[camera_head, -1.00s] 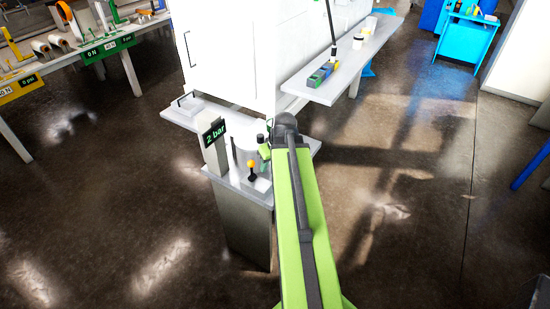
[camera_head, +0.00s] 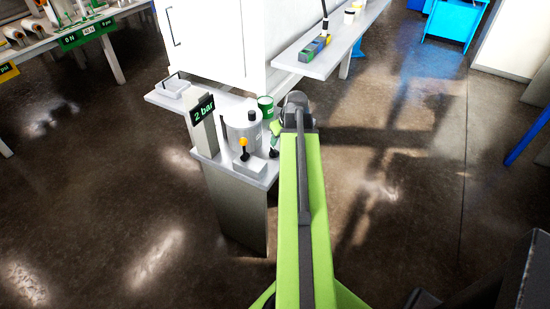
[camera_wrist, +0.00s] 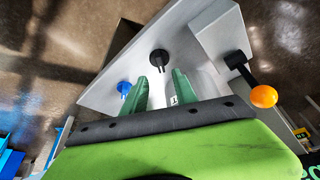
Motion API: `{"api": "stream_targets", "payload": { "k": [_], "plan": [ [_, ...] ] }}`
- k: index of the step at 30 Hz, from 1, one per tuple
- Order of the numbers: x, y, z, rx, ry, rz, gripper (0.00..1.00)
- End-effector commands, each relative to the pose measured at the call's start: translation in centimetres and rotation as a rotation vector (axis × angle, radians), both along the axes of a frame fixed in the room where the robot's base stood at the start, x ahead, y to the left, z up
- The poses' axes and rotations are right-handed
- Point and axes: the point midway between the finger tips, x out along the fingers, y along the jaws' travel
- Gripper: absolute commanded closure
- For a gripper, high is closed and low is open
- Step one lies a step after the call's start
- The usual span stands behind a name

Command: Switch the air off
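The lever with a yellow-orange knob (camera_head: 244,142) stands upright on a small grey box (camera_head: 250,167) at the front of the stand. In the wrist view the orange knob (camera_wrist: 263,96) is at the right, on a black arm. The sign (camera_head: 203,109) reads "2 bar". My gripper (camera_head: 275,141) is right of the pot and lever, partly hidden by my arm. In the wrist view my green gripper fingers (camera_wrist: 166,85) are apart with nothing between them, and the orange knob is outside them to the right.
A black knob (camera_wrist: 158,58) and a blue knob (camera_wrist: 124,88) are near my fingertips in the wrist view. A green can (camera_head: 265,107) stands behind the pot. A white cabinet (camera_head: 205,45) and a shelf (camera_head: 300,58) are behind. The floor right of my arm is clear.

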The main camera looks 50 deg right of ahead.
Motion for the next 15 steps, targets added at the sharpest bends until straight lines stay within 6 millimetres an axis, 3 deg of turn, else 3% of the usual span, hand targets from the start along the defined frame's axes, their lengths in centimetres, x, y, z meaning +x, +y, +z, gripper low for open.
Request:
{"api": "stream_targets", "payload": {
  "k": [1, 7, 11, 15],
  "plan": [
    [0.5, -0.2, -2.2, 0.000, 0.000, 0.000, 0.66],
    [2.2, -0.7, -6.2, 0.000, 0.000, 0.001, 0.66],
    [2.9, -0.8, -7.8, 0.000, 0.000, 0.000, 0.66],
    [3.1, -0.9, -8.0, 0.000, 0.000, -0.001, 0.66]
  ]
}}
